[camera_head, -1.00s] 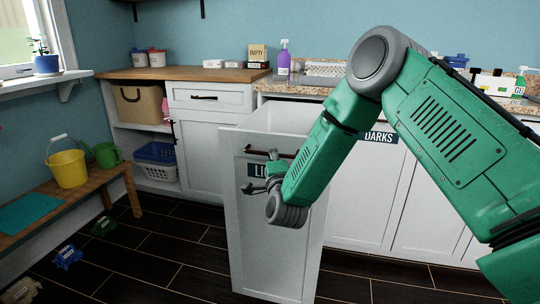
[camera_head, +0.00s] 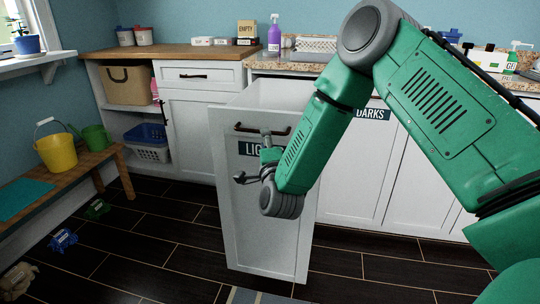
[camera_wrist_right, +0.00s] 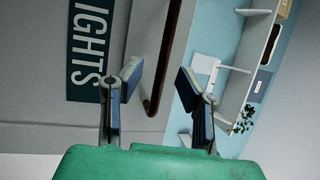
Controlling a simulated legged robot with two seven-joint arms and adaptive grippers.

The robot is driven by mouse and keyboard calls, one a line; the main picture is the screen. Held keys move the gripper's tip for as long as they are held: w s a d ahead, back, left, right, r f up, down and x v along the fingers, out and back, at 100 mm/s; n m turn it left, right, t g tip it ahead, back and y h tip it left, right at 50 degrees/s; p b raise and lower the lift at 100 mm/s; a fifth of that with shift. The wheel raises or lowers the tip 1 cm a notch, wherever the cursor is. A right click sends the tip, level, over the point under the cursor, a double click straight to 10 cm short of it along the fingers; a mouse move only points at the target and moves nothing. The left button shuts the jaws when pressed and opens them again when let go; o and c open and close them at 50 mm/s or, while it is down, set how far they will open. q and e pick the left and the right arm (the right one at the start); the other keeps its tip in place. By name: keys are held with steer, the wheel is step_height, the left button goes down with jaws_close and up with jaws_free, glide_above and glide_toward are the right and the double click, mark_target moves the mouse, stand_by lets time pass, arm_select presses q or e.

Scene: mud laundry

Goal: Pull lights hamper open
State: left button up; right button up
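The lights hamper (camera_head: 262,205) is a white pull-out front standing well out from the cabinets, its top open. Its dark bar handle (camera_head: 245,128) runs across near the top, above a partly hidden "LIGHTS" label (camera_head: 250,149). My right gripper (camera_head: 254,156) is in front of this face, fingers spread, the upper one overlapping the handle in the picture. In the right wrist view the gripper (camera_wrist_right: 158,77) is open, with the handle's bent end (camera_wrist_right: 151,106) showing between the fingers. The label (camera_wrist_right: 88,50) is left of it. I cannot tell whether a finger touches the handle. My left gripper is out of view.
The darks front (camera_head: 368,165) is shut, partly behind my right arm. A wooden bench (camera_head: 105,160) with a yellow bucket (camera_head: 57,153) stands left. Small muddy figures, one blue (camera_head: 63,240), lie on the floor. Dark floor is clear between bench and hamper.

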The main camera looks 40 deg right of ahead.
steer(key=v, duration=0.8)
steer(key=shift+s+d+f, duration=0.2)
steer(key=shift+d, duration=0.05)
steer(key=s+a+f+n+g+y+p, duration=0.8)
steer(key=s+f+n, duration=0.3)
steer(key=f+n, duration=0.3)
steer(key=s+f+n+g+p, duration=0.1)
steer(key=s+n+g, duration=0.3)
steer(key=s, duration=0.6)
steer(key=s+a+f+n+g+y+p, duration=0.1)
steer(key=s+n+g, duration=0.4)
steer(key=s, duration=0.6)
step_height(320, 180, down, 2)
steer(key=shift+s+a+f+p, duration=0.15)
steer(key=shift+s+a+p, duration=0.1)
steer(key=shift+p, duration=0.5)
